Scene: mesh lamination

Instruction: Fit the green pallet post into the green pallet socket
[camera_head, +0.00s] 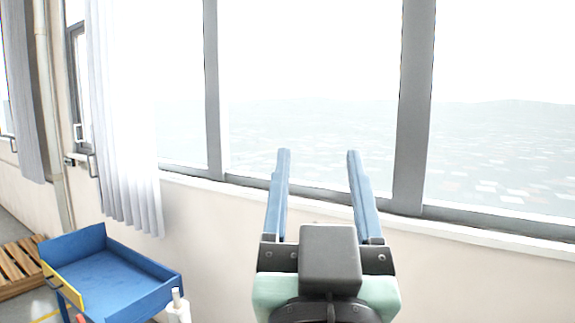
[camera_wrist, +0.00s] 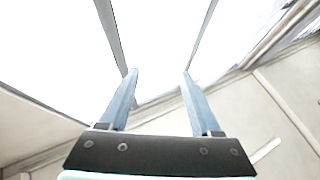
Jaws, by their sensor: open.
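My gripper (camera_head: 319,155) is open and empty in the head view, raised in front of the window with its two blue fingers apart. It also shows in the wrist view (camera_wrist: 158,72), with nothing between the fingers. I see no green pallet post and no green pallet socket in either view.
A blue tray cart (camera_head: 105,270) with a yellow edge stands at the lower left. A wooden pallet (camera_head: 18,262) lies on the floor behind it. A large window above a pale wall (camera_head: 220,225) fills the background, with a white curtain (camera_head: 128,130) at the left.

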